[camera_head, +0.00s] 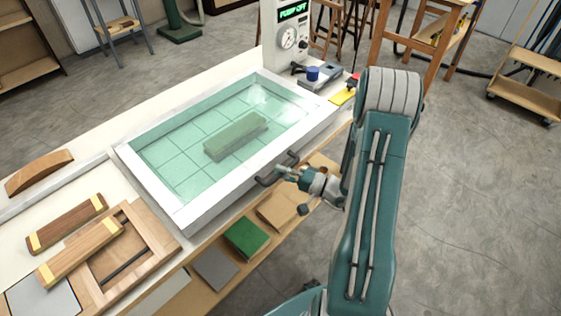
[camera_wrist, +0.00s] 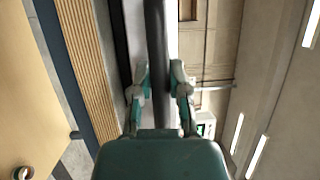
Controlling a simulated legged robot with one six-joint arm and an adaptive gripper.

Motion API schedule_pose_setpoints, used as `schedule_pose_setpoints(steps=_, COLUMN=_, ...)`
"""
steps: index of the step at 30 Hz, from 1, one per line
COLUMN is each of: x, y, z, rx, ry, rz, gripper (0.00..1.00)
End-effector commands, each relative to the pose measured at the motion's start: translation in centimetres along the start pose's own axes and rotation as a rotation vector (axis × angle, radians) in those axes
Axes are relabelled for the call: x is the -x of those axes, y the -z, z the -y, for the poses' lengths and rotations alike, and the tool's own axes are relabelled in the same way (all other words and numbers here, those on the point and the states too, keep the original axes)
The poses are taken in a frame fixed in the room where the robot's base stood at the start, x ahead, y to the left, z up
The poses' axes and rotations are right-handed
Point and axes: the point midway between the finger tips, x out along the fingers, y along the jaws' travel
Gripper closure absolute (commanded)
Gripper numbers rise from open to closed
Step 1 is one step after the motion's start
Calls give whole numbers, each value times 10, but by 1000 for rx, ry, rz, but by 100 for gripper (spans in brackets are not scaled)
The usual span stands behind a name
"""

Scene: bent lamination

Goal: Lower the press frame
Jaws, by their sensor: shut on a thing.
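The press frame (camera_head: 174,216) is a white rectangular frame with a clear greenish sheet, lying over the table bed. A green-tinted block (camera_head: 236,137) shows through the sheet near its middle. A dark handle (camera_head: 278,168) sticks out from the frame's near right side. My gripper (camera_head: 284,171) is at this handle. In the wrist view a dark bar (camera_wrist: 155,45) runs between the two fingers of my gripper (camera_wrist: 160,84), which are shut on it. The contact itself is small in the head view.
A control column (camera_head: 287,40) with a gauge and a "PUMP OFF" display stands behind the frame. A curved wooden piece (camera_head: 40,173), clamped-looking wood strips (camera_head: 68,224) and a wooden frame (camera_head: 150,228) lie at left. Coloured boards (camera_head: 246,237) sit on a lower shelf. Floor at right is open.

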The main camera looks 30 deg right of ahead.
Motion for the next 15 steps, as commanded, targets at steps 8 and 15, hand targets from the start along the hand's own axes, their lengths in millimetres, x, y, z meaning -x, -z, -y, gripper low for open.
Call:
schedule_pose_setpoints(steps=8, x=2, y=0, z=-11, rx=-3, ry=-6, rz=-3, gripper=100)
schedule_pose_setpoints(steps=15, x=3, y=-1, z=-12, rx=-8, ry=-7, rz=-3, gripper=100)
